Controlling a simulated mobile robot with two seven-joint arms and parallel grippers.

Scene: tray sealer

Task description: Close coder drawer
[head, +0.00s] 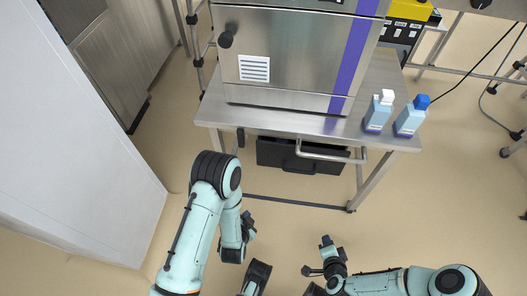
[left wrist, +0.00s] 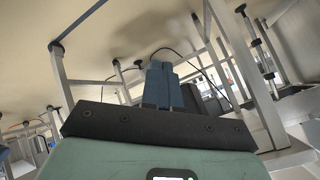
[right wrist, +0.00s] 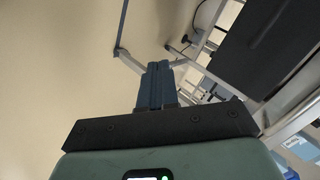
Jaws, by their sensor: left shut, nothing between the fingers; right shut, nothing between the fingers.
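A dark drawer (head: 273,155) with a dark bar handle (head: 298,169) sits below the front edge of the steel table. How far it stands out from under the table I cannot tell. My left gripper (head: 248,223) is in front of and below the drawer, shut and empty, apart from it. Its closed blue fingers show in the left wrist view (left wrist: 160,80). My right gripper (head: 326,242) is lower and further right, shut, empty and apart from the drawer. Its closed fingers show in the right wrist view (right wrist: 155,82). A dark flat panel (right wrist: 265,45), possibly the drawer, shows there at upper right.
A steel machine (head: 290,55) stands on the table (head: 215,112). Two bottles, one white-capped (head: 378,113) and one blue-capped (head: 411,118), stand at its right. A metal rail (head: 335,157) crosses the drawer's right part. Table legs flank the drawer. The floor before it is open.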

